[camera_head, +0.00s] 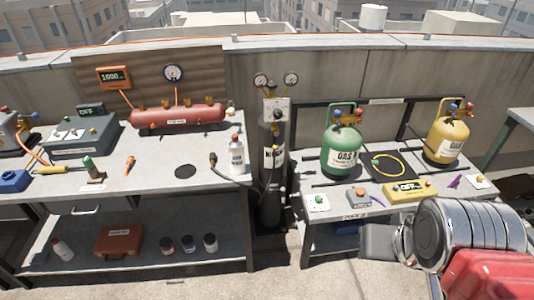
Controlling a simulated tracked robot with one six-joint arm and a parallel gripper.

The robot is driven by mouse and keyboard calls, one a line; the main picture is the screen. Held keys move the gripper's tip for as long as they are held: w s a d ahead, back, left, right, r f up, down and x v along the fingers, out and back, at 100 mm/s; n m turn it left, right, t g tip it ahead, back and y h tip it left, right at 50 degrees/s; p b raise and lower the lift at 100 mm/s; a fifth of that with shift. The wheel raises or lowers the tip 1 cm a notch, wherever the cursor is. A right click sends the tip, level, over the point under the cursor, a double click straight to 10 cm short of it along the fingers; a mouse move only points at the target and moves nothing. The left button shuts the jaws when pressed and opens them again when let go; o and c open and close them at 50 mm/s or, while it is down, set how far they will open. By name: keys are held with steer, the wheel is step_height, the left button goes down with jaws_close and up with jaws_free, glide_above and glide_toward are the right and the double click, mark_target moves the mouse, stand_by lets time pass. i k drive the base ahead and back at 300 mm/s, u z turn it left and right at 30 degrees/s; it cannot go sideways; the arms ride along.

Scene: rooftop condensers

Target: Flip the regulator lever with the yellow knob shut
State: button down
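A tall dark cylinder (272,190) stands in the gap between the two benches. The regulator (277,103) on its top carries two round gauges and shows a small red spot. I cannot make out a lever with a yellow knob there, nor how such a lever is set. A black hose runs from the cylinder toward the left bench. Parts of my own arm, silver and red, fill the lower right.
The left bench (140,180) holds a red manifold (177,116), a white bottle (236,158) and tools. The right bench (320,183) holds a green tank (341,151), a yellow tank (447,140) and a yellow meter (409,192). Bare floor lies in front.

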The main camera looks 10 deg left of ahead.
mark_target(275, 147)
steer(key=u, duration=1.5)
steer(key=i, duration=0.95)
steer(key=u, duration=0.05)
